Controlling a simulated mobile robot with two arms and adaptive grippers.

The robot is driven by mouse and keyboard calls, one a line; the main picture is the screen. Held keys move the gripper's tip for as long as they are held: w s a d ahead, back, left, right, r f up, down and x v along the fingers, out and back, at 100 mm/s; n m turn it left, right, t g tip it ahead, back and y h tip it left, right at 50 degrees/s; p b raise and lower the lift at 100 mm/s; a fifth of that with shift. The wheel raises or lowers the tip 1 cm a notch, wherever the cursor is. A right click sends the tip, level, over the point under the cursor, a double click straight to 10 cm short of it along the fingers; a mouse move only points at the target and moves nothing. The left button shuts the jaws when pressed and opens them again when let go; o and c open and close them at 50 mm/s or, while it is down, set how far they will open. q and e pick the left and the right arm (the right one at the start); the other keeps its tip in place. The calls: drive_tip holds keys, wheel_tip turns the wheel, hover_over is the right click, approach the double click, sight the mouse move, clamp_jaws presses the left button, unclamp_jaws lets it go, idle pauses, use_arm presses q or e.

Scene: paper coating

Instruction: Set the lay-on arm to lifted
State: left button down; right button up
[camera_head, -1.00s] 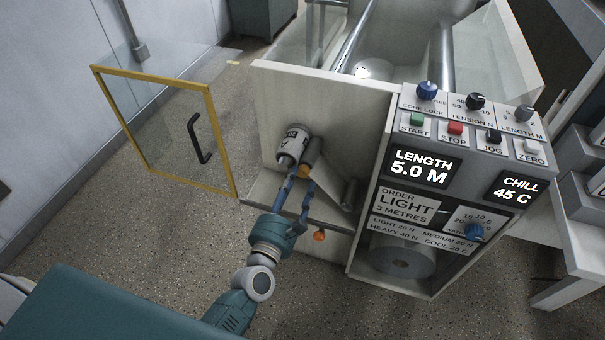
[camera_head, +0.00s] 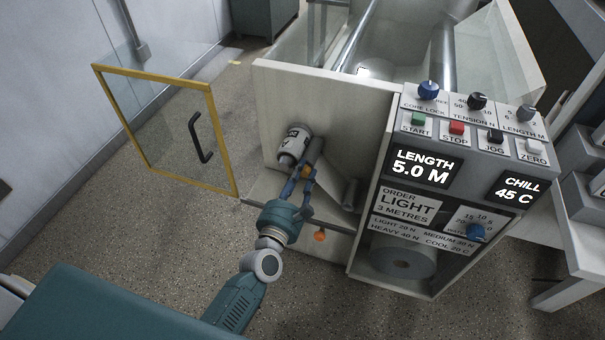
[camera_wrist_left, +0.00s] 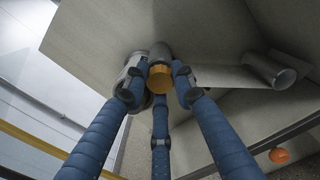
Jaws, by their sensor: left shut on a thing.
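The lay-on arm appears to be the part with an orange end (camera_head: 306,172) and a grey body (camera_head: 316,149), inside the open bay of the machine. Its orange end faces me in the left wrist view (camera_wrist_left: 160,79). My left gripper (camera_head: 303,177) is shut on this orange end, with blue fingers on either side and one below in the wrist view. A white labelled cylinder (camera_head: 294,145) sits just left of it, close to the fingers. Fingers hide part of the orange end. My right gripper is not in view.
The yellow-framed glass door (camera_head: 166,125) stands open at the left. The control panel (camera_head: 466,150) is right of the bay. A short grey tube (camera_head: 350,194) and an orange knob (camera_head: 320,236) lie right of my gripper. The floor at the left is clear.

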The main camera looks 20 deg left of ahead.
use_arm(q)
drive_tip(key=shift+d, duration=0.1)
drive_tip(key=d+f+m, duration=0.1)
drive_tip(key=d+m, duration=0.5)
drive_tip(key=d, duration=0.2)
drive_tip(key=shift+s+f, duration=0.15)
drive_tip(key=shift+f, duration=0.05)
idle(0.5)
drive_tip(key=c, duration=1.4)
unclamp_jaws()
drive_tip(key=s, duration=1.2)
drive_tip(key=shift+a, duration=0.25)
